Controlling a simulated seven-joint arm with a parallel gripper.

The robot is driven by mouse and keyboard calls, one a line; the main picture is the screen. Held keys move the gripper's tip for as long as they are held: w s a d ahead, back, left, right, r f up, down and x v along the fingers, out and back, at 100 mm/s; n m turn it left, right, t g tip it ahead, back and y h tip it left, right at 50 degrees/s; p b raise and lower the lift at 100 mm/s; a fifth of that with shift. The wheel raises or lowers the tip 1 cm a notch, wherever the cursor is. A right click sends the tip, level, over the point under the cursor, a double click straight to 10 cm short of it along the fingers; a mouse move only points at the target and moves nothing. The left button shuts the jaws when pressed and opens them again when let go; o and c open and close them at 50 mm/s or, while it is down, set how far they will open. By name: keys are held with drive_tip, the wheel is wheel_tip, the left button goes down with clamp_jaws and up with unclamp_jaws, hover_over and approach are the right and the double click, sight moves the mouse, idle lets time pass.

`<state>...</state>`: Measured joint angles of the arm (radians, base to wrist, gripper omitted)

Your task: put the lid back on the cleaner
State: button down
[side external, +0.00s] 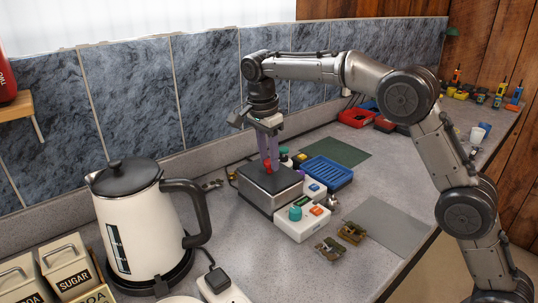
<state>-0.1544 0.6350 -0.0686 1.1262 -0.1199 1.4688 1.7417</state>
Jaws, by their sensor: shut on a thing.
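The cleaner (262,199) is a grey box on the counter in the middle of the side external view. A dark flat lid (284,184) lies over its top, level. From this angle I cannot tell whether the lid rests fully on the rim or hangs just above it. My gripper (267,166) points straight down over the lid, with its fingers shut on a small red part that looks like the lid's handle. The fingers hide most of this handle. The inside of the cleaner is hidden.
A white box with a teal knob (295,213) stands close in front of the cleaner. A blue tray (326,172) and green mat (337,151) lie behind right. A large kettle (130,215) stands at left. A grey mat (388,226) leaves free room at right.

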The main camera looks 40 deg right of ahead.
sight(265, 165)
drive_tip(key=shift+f, duration=0.15)
drive_tip(key=c, duration=0.8)
unclamp_jaws()
drive_tip(key=shift+c, duration=0.2)
wheel_tip(265, 165, up, 11)
drive_tip(key=a, duration=0.1)
drive_tip(key=shift+a, duration=0.15)
drive_tip(key=shift+f, duration=0.1)
